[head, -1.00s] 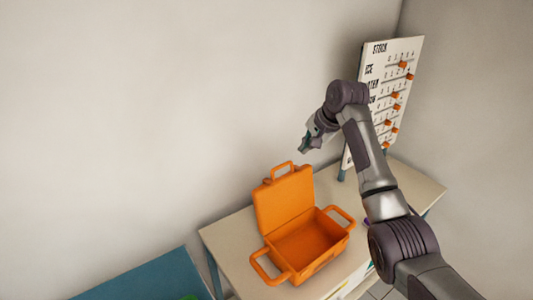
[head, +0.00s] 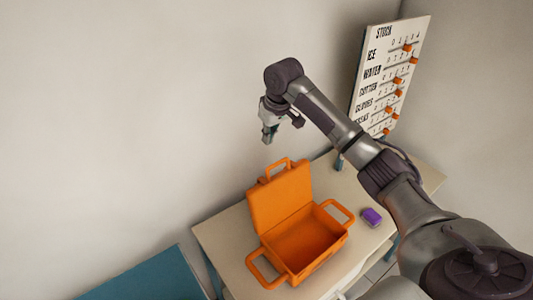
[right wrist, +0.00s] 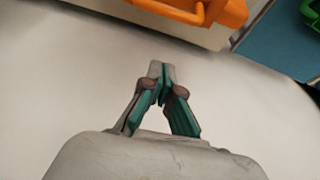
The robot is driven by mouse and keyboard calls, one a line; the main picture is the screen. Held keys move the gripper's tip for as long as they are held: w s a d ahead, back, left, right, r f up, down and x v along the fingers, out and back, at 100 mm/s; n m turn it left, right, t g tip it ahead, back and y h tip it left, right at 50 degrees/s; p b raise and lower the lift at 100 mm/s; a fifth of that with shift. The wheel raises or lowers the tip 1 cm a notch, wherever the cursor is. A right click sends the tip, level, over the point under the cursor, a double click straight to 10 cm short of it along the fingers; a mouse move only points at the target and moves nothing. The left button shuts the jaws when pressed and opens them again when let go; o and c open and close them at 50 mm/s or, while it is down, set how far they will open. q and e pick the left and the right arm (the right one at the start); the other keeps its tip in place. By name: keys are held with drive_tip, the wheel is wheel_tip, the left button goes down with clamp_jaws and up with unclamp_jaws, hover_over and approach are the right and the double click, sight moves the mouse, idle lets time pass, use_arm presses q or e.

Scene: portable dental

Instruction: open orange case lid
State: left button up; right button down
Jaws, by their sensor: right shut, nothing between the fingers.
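The orange case (head: 305,246) stands on the table with its lid (head: 281,200) raised upright at the back, and its inside looks empty. The lid's handle (head: 278,169) is at the top edge. My right gripper (head: 268,138) is above and a little behind the lid, apart from it, near the wall. In the right wrist view the gripper (right wrist: 165,75) has its fingertips together with nothing between them, and part of the orange case (right wrist: 205,8) shows at the top edge. My left gripper is not in view.
The pale table (head: 221,238) holds the case and a small purple item (head: 371,216) to its right. A stock board (head: 390,85) with orange sliders stands at the back right. A blue surface (head: 150,278) lies at lower left. The wall is close behind the table.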

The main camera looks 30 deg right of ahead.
wheel_tip(320, 180, down, 6)
drive_tip(key=s+p, duration=0.2)
drive_tip(key=p, duration=0.2)
drive_tip(key=shift+d+f+p, duration=0.2)
drive_tip(key=shift+f+p, duration=0.05)
drive_tip(key=shift+p, duration=0.15)
drive_tip(key=shift+w, duration=0.1)
